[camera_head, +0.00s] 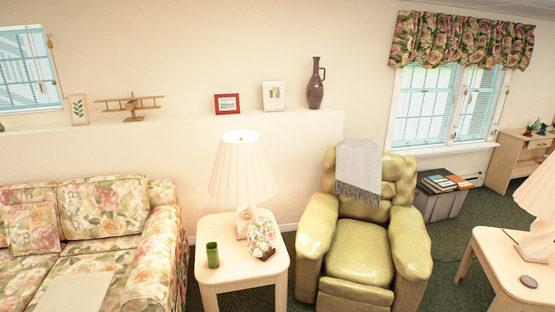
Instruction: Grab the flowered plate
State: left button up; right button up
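The flowered plate (262,234) stands tilted on a light wooden side table (228,278), in front of the base of a lamp. It has a pink and green flower pattern. A green cup (213,255) stands to its left on the same table, apart from it. Neither of my grippers shows in the head view.
The lamp (242,170) with a white pleated shade rises behind the plate. A floral sofa (100,235) is at the left, and a green armchair (362,250) with a grey throw is close at the right. Another table (500,262) with a lamp is at far right.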

aim_at(260, 237)
jog(key=i, duration=0.3)
jog(key=u, duration=1.05)
jog(key=i, duration=2.6)
